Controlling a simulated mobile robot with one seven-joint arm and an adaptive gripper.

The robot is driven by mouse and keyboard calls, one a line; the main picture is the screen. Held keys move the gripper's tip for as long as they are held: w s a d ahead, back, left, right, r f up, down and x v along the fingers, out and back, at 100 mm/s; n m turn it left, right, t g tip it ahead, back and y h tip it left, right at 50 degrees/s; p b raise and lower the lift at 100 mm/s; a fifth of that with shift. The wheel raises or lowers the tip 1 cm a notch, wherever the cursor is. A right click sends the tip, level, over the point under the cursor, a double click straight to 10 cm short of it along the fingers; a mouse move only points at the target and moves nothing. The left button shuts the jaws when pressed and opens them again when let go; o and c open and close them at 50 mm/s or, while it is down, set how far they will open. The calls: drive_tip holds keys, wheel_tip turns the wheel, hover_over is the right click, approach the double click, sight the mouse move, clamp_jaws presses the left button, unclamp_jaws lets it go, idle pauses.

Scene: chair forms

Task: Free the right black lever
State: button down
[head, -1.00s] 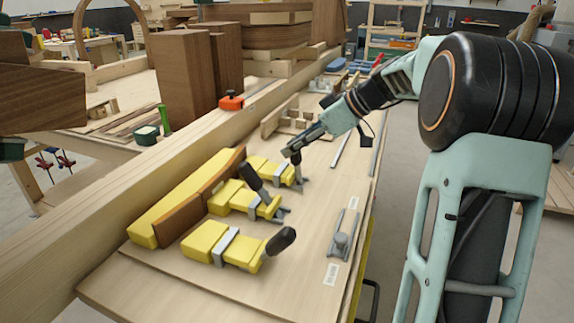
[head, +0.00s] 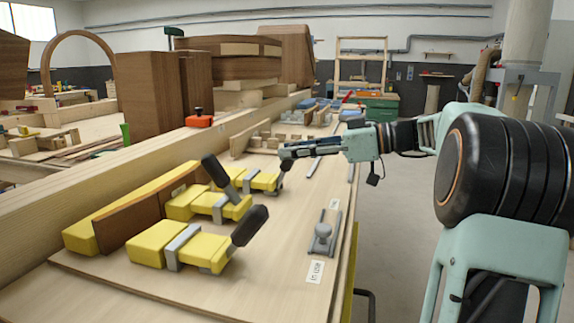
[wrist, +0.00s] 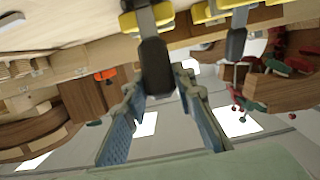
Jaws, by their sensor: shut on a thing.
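Three yellow clamps with black levers stand in a row along a brown and yellow form (head: 135,215). The right black lever (head: 284,166), on the farthest clamp (head: 262,181), is mostly hidden by my gripper (head: 285,156). In the wrist view the same lever (wrist: 157,62) lies between the fingertips of my gripper (wrist: 159,84), which is shut on it. The middle clamp's lever (head: 216,171) and the nearest clamp's lever (head: 249,225) stand tilted and free of my gripper.
A grey metal fixture (head: 322,239) with a knob sits on the board at right. A long wooden beam (head: 60,215) runs along the left. An orange-red clamp (head: 199,120) and slotted wood blocks (head: 263,140) lie beyond. Open floor is right of the bench.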

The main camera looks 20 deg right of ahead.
drive_tip(key=shift+s+d+f+b, duration=0.65)
drive_tip(key=shift+d+f+b, duration=0.25)
drive_tip(key=shift+d+b, duration=0.1)
drive_tip(key=shift+f, duration=0.1)
drive_tip(key=c, duration=1.6)
unclamp_jaws()
drive_tip(key=shift+d, duration=0.15)
drive_tip(key=shift+r, duration=0.2)
drive_tip(key=v, duration=1.1)
drive_tip(key=shift+s+d+r, duration=0.15)
drive_tip(key=shift+s+d, duration=0.15)
